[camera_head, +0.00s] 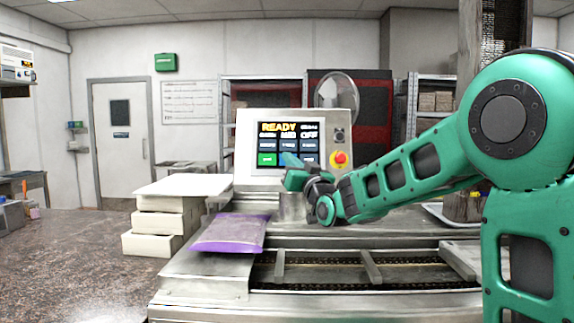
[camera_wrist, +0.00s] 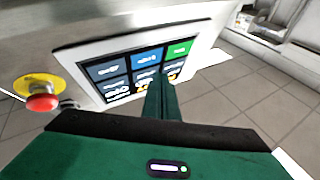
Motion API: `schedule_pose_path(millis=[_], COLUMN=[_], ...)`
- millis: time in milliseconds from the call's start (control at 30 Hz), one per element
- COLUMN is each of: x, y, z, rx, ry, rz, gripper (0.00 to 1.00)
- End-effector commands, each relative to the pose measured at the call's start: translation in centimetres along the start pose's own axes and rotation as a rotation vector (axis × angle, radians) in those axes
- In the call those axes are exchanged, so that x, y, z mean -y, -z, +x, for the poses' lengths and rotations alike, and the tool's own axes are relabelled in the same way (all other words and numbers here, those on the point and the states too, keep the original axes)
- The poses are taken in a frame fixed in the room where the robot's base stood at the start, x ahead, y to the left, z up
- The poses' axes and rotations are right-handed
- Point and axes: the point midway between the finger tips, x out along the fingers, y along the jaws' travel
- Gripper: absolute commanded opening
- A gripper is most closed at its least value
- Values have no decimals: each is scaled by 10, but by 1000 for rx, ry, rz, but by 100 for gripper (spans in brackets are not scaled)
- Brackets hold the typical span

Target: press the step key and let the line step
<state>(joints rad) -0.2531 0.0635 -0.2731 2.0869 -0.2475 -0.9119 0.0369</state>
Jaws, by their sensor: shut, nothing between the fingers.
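A control panel (camera_head: 243,130) with a lit touch screen (camera_head: 287,143) stands behind the conveyor line. The screen reads READY at the top left and OFF at the top right. The key labels are too small to read, so I cannot tell the step key. My gripper (camera_head: 288,158) is shut and empty, its tips in front of the screen's lower middle. In the wrist view the fingers (camera_wrist: 160,82) cover part of the keys; contact is unclear.
A red stop button (camera_head: 340,158) on a yellow base sits right of the screen. A purple-edged bag (camera_head: 230,233) lies on the line's left end, beside stacked pale blocks (camera_head: 155,222). The conveyor bed (camera_head: 320,270) below my arm holds crossbars.

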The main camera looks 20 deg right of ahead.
Motion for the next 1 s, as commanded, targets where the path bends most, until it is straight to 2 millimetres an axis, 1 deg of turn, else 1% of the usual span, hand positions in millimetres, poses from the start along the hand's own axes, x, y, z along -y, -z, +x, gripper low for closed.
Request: schedule_pose_path(millis=[100,300,1000], x=[-6,-8,-10], y=[-5,-8,-8], z=[7,11,11], rx=[0,0,0], ry=[-1,0,-1], rz=[-1,0,-1], gripper=[0,0,0])
